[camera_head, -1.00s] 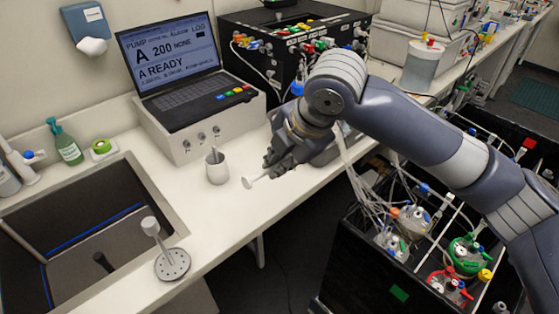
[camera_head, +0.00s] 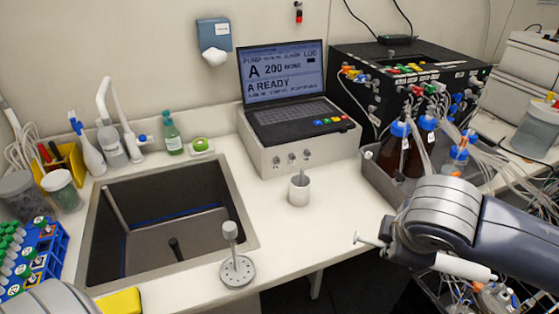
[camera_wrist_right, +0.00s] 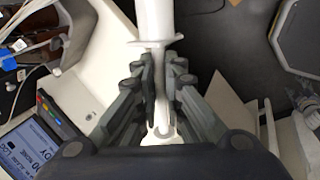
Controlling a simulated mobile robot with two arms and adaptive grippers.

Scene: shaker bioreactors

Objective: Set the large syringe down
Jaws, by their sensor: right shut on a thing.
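The large syringe shows in the head view as a white barrel (camera_head: 463,266) on the right of my right gripper (camera_head: 398,243) and a thin plunger end on its left. It is held roughly level, beyond the counter's front edge in the picture. In the right wrist view, the right gripper (camera_wrist_right: 160,85) is shut around the plunger rod, just below the flange of the syringe (camera_wrist_right: 155,20). The barrel's far end is out of that view. My left gripper is not in view.
A round perforated stand (camera_head: 238,272) is by the sink (camera_head: 165,215). The pump with laptop (camera_head: 300,150) and a grey tray of bottles (camera_head: 385,177) stand behind.

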